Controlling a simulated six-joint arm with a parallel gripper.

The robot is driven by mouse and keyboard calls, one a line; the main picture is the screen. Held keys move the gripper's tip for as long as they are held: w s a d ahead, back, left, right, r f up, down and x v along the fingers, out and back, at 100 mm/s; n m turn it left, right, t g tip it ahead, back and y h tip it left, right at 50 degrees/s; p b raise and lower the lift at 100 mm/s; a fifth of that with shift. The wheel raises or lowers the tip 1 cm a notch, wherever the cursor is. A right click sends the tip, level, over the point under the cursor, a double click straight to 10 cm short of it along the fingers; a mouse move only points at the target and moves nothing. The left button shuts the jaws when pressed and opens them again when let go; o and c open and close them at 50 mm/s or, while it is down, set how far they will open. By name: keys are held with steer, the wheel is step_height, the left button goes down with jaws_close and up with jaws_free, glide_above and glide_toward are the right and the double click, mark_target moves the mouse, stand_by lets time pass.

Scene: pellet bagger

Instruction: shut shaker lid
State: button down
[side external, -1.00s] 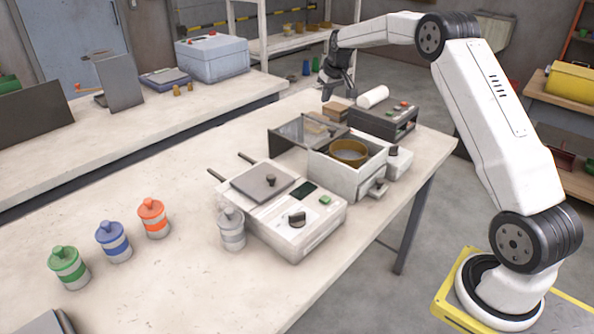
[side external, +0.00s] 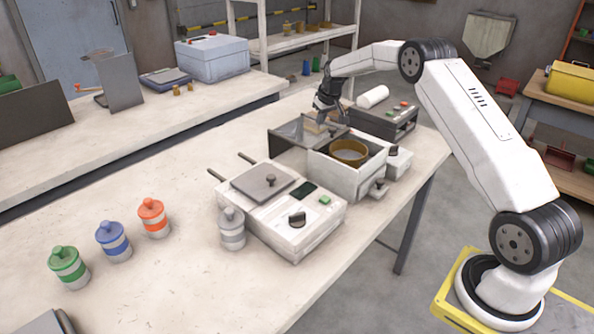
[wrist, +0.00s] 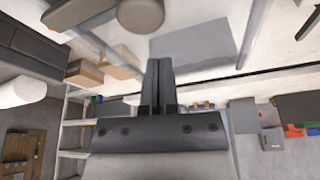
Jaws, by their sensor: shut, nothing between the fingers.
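The shaker (side external: 348,178) is a white box with a round brass sieve (side external: 348,150) in its open top. My gripper (side external: 334,121) is at the lid's upper right part, behind the sieve. Its dark fingers are together and empty; whether they touch the lid cannot be told.
A grey control box (side external: 383,118) and a white roll (side external: 372,96) are behind the shaker. A white sealer-like machine (side external: 290,225) stands in front. Several coloured bottles, one of them orange (side external: 153,218), stand at left. The bench's left middle is clear.

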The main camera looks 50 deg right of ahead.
mark_target(324, 133)
steer(key=shift+s+a, duration=0.2)
steer(key=shift+s, duration=0.55)
steer(key=shift+s+a, duration=0.2)
steer(key=shift+s, duration=0.55)
steer(key=shift+s, duration=0.1)
steer(key=s, duration=1.4)
steer(key=shift+s, duration=0.45)
steer(key=shift+f, duration=0.1)
steer(key=shift+w+d+r, duration=0.1)
steer(key=shift+w+d, duration=0.1)
steer(key=shift+w, duration=0.5)
steer(key=shift+w+d+r, duration=0.1)
steer(key=shift+w+d, duration=0.05)
steer(key=shift+w, duration=0.6)
steer(key=shift+w+d, duration=0.2)
steer(key=shift+w, duration=0.5)
steer(key=d+v, duration=0.1)
steer(key=v, duration=0.9)
steer(key=shift+a, duration=0.5)
